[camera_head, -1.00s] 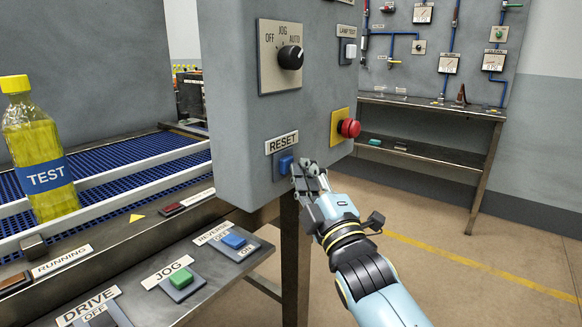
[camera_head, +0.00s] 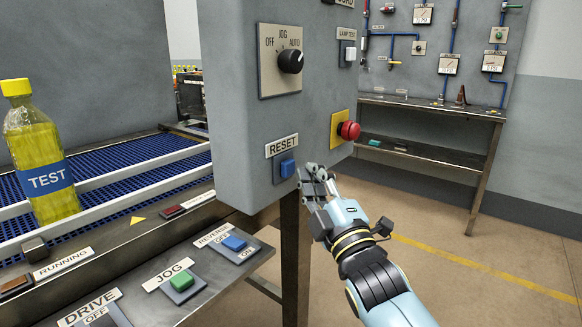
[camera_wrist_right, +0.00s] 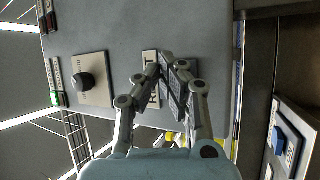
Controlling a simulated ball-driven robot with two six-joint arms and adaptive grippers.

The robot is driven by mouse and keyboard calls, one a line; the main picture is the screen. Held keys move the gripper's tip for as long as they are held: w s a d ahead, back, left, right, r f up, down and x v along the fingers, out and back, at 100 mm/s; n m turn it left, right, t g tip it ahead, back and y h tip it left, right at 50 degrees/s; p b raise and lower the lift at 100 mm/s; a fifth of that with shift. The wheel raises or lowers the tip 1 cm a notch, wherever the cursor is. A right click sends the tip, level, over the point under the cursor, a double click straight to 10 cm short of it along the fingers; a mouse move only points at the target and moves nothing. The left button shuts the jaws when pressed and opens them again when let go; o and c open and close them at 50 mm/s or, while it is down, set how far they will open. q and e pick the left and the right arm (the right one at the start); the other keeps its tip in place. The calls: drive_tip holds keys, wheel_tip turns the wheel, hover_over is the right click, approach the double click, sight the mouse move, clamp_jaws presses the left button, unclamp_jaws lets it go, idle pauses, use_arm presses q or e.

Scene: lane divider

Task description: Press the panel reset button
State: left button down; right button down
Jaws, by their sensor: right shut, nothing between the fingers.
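The blue reset button (camera_head: 287,168) sits on the grey panel (camera_head: 235,110), under a white RESET label (camera_head: 282,145). My right gripper (camera_head: 308,170) is shut and empty, just right of the button and apart from it in the head view. In the right wrist view, the shut fingers (camera_wrist_right: 172,62) are in front of the panel beside the RESET label (camera_wrist_right: 151,80), and they hide the button. My left gripper is not in view.
A red emergency knob (camera_head: 349,130) sticks out above and right of the button. A selector knob (camera_head: 290,61) is higher up. A lower console carries a blue reverse button (camera_head: 234,242) and a green jog button (camera_head: 181,281). A yellow TEST bottle (camera_head: 42,160) stands at the conveyor (camera_head: 110,165).

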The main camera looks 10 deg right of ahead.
drive_tip(key=shift+s+d+p, duration=0.25)
drive_tip(key=shift+s+d, duration=0.55)
drive_tip(key=shift+s, duration=0.2)
drive_tip(key=shift+s+d+p, duration=0.2)
drive_tip(key=shift+s+d, duration=0.55)
drive_tip(key=shift+s, duration=0.25)
drive_tip(key=s+d+f+m+g+h+b, duration=0.1)
drive_tip(key=s+d+f+m+g, duration=0.15)
drive_tip(key=s+f, duration=0.75)
drive_tip(key=s+d+f+m+g+h+b, duration=0.15)
drive_tip(key=f+g, duration=0.25)
drive_tip(key=f, duration=1.4)
drive_tip(key=s+d+f+m+g+b, duration=0.15)
drive_tip(key=s+f+g, duration=0.35)
drive_tip(key=f, duration=0.9)
drive_tip(key=s+d+f+m+g, duration=0.1)
drive_tip(key=s+f+m+g, duration=0.2)
drive_tip(key=s+f, duration=0.3)
drive_tip(key=s+d+f+m+g, duration=0.2)
drive_tip(key=s+f+m+g, duration=0.1)
drive_tip(key=s, duration=1.3)
drive_tip(key=s+d+f+m+g+h, duration=0.1)
drive_tip(key=s+d+f+m+g, duration=0.1)
drive_tip(key=s+f, duration=0.6)
drive_tip(key=s+m+g, duration=0.1)
drive_tip(key=s+m, duration=0.1)
drive_tip(key=s, duration=0.2)
drive_tip(key=shift+f+g, duration=0.3)
drive_tip(key=shift+g, duration=0.05)
